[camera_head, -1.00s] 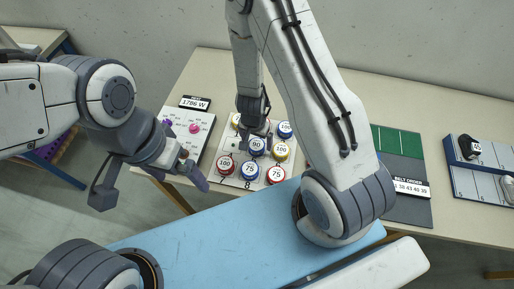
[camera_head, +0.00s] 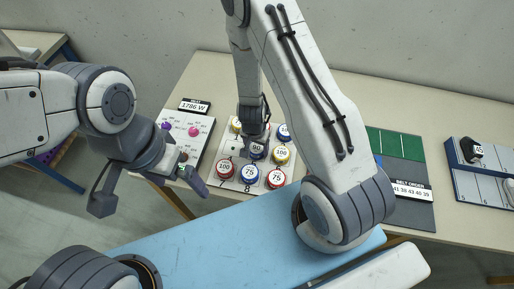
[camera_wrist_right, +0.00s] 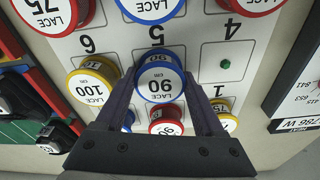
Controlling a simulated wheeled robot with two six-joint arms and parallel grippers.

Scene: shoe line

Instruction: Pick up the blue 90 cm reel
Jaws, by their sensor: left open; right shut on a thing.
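The blue 90 cm lace reel (camera_head: 257,153) is in the middle of the numbered reel board (camera_head: 226,186). In the right wrist view the reel (camera_wrist_right: 160,84) sits between the two fingers, by the slot marked 5. My right gripper (camera_head: 257,142) is shut on it from above and covers part of its label in the head view; the fingers also show in the right wrist view (camera_wrist_right: 162,98). I cannot tell whether the reel is clear of the board. My left gripper (camera_head: 150,192) is open and empty, left of the board at the table's front edge.
Red reels marked 100 (camera_head: 224,168) and 75 (camera_head: 275,178), a blue 75 reel (camera_head: 249,174) and a yellow 100 reel (camera_head: 282,154) stand close around it. A green-and-grey mat (camera_head: 403,147) lies right.

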